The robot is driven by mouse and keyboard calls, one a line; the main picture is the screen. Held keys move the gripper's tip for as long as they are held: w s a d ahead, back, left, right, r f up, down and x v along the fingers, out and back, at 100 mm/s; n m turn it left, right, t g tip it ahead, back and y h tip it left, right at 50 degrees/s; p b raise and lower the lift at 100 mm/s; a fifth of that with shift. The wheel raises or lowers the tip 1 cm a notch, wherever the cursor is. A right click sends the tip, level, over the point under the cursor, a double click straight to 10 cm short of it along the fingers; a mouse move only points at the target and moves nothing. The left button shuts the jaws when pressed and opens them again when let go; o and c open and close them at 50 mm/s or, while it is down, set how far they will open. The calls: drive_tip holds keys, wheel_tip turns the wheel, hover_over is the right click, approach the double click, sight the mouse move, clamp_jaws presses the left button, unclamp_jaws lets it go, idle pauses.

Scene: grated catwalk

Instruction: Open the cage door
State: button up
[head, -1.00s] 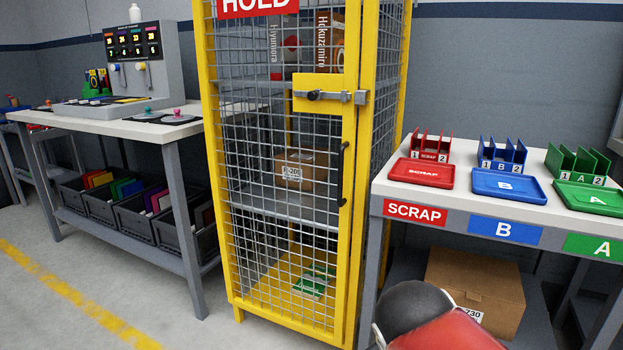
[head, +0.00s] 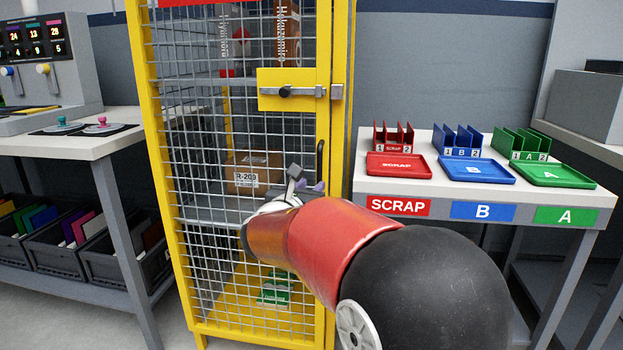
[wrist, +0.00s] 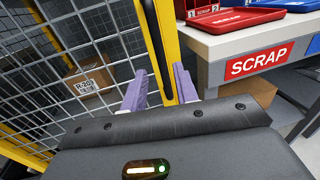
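The yellow-framed mesh cage door (head: 325,230) is shut in the head view. Near its upper right edge a yellow plate (head: 270,103) carries a sliding bolt with a dark knob (head: 285,92). Its grey catch (head: 337,92) is on the post at the right. A black vertical handle (head: 320,158) is below the plate. My gripper (head: 305,188) is in front of the door, beside the handle's lower end and below the bolt. In the wrist view my gripper (wrist: 160,90) has its purple fingers apart, with a yellow upright (wrist: 160,45) beyond them. Contact cannot be told.
The cage holds a cardboard box (head: 245,172) on its middle shelf. A white table (head: 385,132) with red, blue and green trays stands close to the right. A workbench (head: 70,147) with bins below stands at the left. My arm hides the cage's lower right.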

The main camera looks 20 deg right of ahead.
sight(318, 179)
drive_tip(key=x, duration=0.6)
drive_tip(key=shift+d, duration=0.2)
drive_tip(key=shift+c, duration=0.3)
clamp_jaws()
